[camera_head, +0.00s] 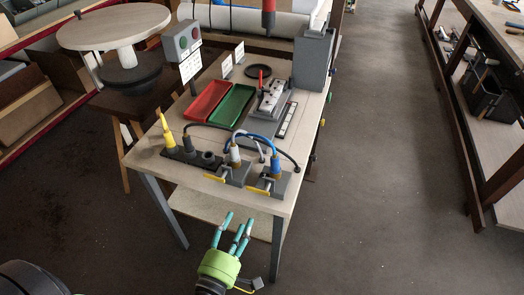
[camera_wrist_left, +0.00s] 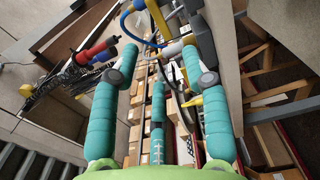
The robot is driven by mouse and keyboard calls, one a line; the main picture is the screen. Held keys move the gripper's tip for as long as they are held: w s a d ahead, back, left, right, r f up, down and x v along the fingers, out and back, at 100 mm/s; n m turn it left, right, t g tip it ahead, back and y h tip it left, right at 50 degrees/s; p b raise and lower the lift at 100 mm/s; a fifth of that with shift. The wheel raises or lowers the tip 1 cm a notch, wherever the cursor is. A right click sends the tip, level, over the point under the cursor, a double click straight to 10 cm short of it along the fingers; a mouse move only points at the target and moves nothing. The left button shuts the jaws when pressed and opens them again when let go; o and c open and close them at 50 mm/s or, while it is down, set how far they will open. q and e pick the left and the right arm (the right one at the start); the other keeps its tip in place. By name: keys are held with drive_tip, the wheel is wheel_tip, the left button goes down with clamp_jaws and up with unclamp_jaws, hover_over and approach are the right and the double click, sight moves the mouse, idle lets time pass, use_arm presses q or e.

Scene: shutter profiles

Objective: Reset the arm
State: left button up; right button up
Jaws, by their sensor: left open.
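My left gripper (camera_head: 234,228) has a green palm and teal fingers. In the head view it is in front of the near edge of the workbench (camera_head: 245,195), at the bottom middle. Its fingers are spread, with nothing between them. In the left wrist view the open gripper (camera_wrist_left: 160,70) shows its teal fingers apart, with the bench parts beyond them. My right gripper is in neither view.
A round table (camera_head: 114,24) stands at the left. The floor (camera_head: 390,190) to the right is clear.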

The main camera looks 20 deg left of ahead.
use_arm(q)
drive_tip(key=s+f+m+g+h, duration=0.15)
drive_tip(key=f+m, duration=0.25)
drive_tip(key=f, duration=0.4)
drive_tip(key=s+f+m+g, duration=0.3)
drive_tip(key=f, duration=0.5)
drive_tip(key=s+f+m+g, duration=0.2)
drive_tip(key=f+m+g, duration=0.15)
drive_tip(key=f, duration=0.45)
drive_tip(key=s+a+f+m+g+y, duration=0.1)
drive_tip(key=s+a+f+m+g, duration=0.2)
drive_tip(key=s+f, duration=0.6)
drive_tip(key=s+a+f+m+g+y, duration=0.1)
drive_tip(key=s+f+m+g, duration=0.5)
drive_tip(key=s, duration=0.7)
wheel_tip(320, 180, down, 3)
drive_tip(key=shift+s+a+r+m, duration=0.15)
drive_tip(key=shift+s+a+m, duration=0.2)
drive_tip(key=shift+a, duration=0.55)
